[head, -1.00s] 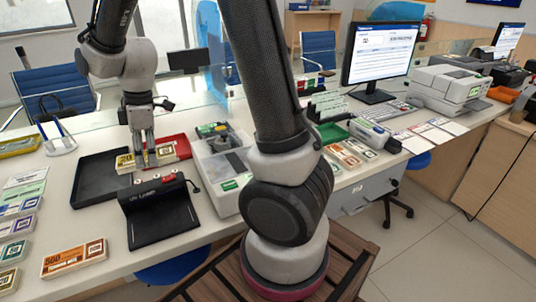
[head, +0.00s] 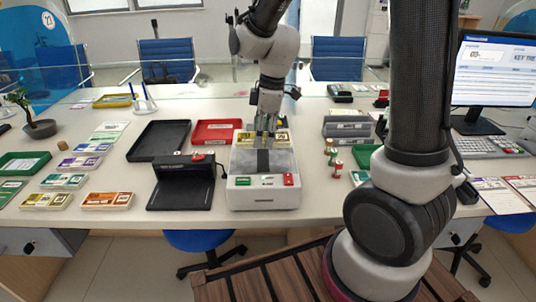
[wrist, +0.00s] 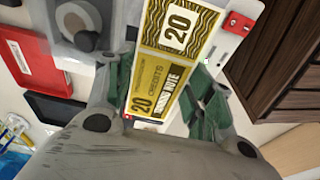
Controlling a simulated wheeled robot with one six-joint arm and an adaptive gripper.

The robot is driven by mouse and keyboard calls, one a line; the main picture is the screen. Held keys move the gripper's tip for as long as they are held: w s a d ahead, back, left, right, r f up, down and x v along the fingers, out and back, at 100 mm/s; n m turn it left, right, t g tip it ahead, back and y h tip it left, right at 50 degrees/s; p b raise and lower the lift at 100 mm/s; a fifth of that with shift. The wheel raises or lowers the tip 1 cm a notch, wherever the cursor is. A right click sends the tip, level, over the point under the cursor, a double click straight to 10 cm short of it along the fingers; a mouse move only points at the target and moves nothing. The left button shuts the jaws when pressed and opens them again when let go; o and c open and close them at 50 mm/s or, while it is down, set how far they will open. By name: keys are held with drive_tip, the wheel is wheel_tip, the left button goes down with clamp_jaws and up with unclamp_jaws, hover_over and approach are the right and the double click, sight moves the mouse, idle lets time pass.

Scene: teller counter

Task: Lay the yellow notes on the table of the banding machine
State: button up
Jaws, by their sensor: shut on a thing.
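My gripper (head: 266,127) is shut on the yellow notes (head: 281,138), a banded bundle marked 20. In the wrist view the bundle (wrist: 170,45) lies flat between the green-padded fingers (wrist: 165,85).
A black lamp unit (head: 182,183) stands close left of the machine. An empty black tray (head: 159,141) and a red tray (head: 216,132) are behind it. Other note bundles (head: 108,200) lie at left. Small cylinders (head: 338,169) and a grey device (head: 347,127) stand at right.

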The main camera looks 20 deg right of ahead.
sight(262, 160)
drive_tip(key=shift+f, duration=2.95)
drive_tip(key=shift+f, duration=0.2)
drive_tip(key=o, duration=1.1)
drive_tip(key=shift+c, duration=0.2)
drive_tip(key=r, duration=0.4)
drive_tip(key=d+r, duration=0.1)
drive_tip(key=r, duration=0.7)
drive_tip(key=shift+s+d+r, duration=0.2)
drive_tip(key=shift+s+d, duration=0.1)
drive_tip(key=shift+d, duration=0.05)
drive_tip(key=s+d+r+m+t, duration=0.1)
drive_tip(key=s+d+r+m, duration=0.2)
drive_tip(key=s, duration=0.3)
drive_tip(key=s+d+r+m+t+h, duration=0.1)
drive_tip(key=s+d+r+m, duration=0.1)
drive_tip(key=s+d+m, duration=0.3)
drive_tip(key=s+d+r+m+t, duration=0.1)
drive_tip(key=s+d+r+m, duration=0.2)
drive_tip(key=s+d+m, duration=0.2)
drive_tip(key=shift+s+r+m+t+h, duration=0.35)
drive_tip(key=shift+s+m, duration=0.35)
drive_tip(key=shift+s, duration=0.5)
